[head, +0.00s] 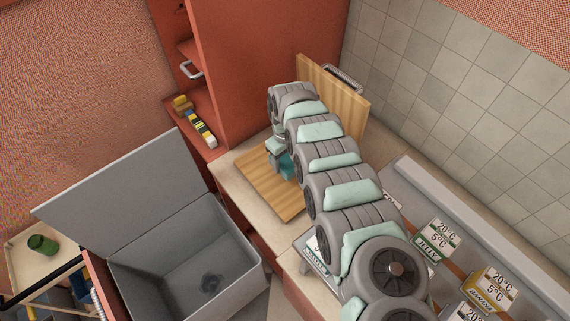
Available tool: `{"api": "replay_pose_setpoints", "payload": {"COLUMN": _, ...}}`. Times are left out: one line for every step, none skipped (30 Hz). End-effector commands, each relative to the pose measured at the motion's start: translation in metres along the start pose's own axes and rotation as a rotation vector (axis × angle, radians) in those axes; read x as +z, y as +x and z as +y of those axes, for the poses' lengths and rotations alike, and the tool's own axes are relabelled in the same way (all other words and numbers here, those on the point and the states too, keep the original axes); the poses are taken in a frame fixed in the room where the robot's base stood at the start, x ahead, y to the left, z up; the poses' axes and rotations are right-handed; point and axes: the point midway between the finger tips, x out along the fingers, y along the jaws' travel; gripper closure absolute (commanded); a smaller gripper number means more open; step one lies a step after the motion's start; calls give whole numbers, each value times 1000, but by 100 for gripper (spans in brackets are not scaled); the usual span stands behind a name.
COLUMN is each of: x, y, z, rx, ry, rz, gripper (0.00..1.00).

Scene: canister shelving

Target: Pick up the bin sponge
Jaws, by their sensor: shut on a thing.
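My gripper (280,157) is at the far end of my arm, low over the wooden board (270,200) on the counter. It is shut on a small teal thing (287,166), which looks like the bin sponge. My arm and gripper hide much of it, so its shape is unclear. I cannot tell whether it touches the board.
A large grey bin (190,235) with its lid open stands left of the counter, with a dark round spot inside. A trolley with a green object (43,244) is at far left. Labelled canisters (437,240) stand at right. An upright wooden board (352,105) stands behind my arm.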

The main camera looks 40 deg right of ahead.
Motion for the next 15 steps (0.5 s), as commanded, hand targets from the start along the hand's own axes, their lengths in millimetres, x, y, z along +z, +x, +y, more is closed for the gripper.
{"api": "replay_pose_setpoints", "payload": {"x": 0, "y": -13, "z": 2, "rx": 5, "ry": 0, "rz": 0, "gripper": 80}}
{"api": "replay_pose_setpoints", "payload": {"x": 2, "y": -19, "z": 2, "rx": 5, "ry": 0, "rz": -3, "gripper": 80}}
{"api": "replay_pose_setpoints", "payload": {"x": 1, "y": -28, "z": 3, "rx": 7, "ry": 0, "rz": -2, "gripper": 80}}
{"api": "replay_pose_setpoints", "payload": {"x": 0, "y": -35, "z": 3, "rx": 8, "ry": 0, "rz": 1, "gripper": 80}}
{"api": "replay_pose_setpoints", "payload": {"x": 0, "y": -41, "z": 3, "rx": 7, "ry": 0, "rz": 0, "gripper": 80}}
{"api": "replay_pose_setpoints", "payload": {"x": 1, "y": -50, "z": 3, "rx": 8, "ry": 0, "rz": -2, "gripper": 80}}
{"api": "replay_pose_setpoints", "payload": {"x": 1, "y": -57, "z": 3, "rx": 8, "ry": 0, "rz": -1, "gripper": 80}}
{"api": "replay_pose_setpoints", "payload": {"x": 1, "y": -63, "z": 3, "rx": 7, "ry": 0, "rz": -1, "gripper": 80}}
{"api": "replay_pose_setpoints", "payload": {"x": 0, "y": -72, "z": 3, "rx": 7, "ry": 1, "rz": 0, "gripper": 80}}
{"api": "replay_pose_setpoints", "payload": {"x": 0, "y": -80, "z": 3, "rx": 9, "ry": 2, "rz": 1, "gripper": 80}}
{"api": "replay_pose_setpoints", "payload": {"x": 0, "y": -86, "z": 3, "rx": 9, "ry": 1, "rz": 2, "gripper": 80}}
{"api": "replay_pose_setpoints", "payload": {"x": 0, "y": -94, "z": 2, "rx": 7, "ry": 1, "rz": 0, "gripper": 80}}
{"api": "replay_pose_setpoints", "payload": {"x": 0, "y": -99, "z": 2, "rx": 6, "ry": 2, "rz": 0, "gripper": 80}}
{"api": "replay_pose_setpoints", "payload": {"x": 0, "y": -105, "z": 2, "rx": 6, "ry": 2, "rz": 0, "gripper": 80}}
{"api": "replay_pose_setpoints", "payload": {"x": 0, "y": -113, "z": 2, "rx": 7, "ry": 1, "rz": 0, "gripper": 80}}
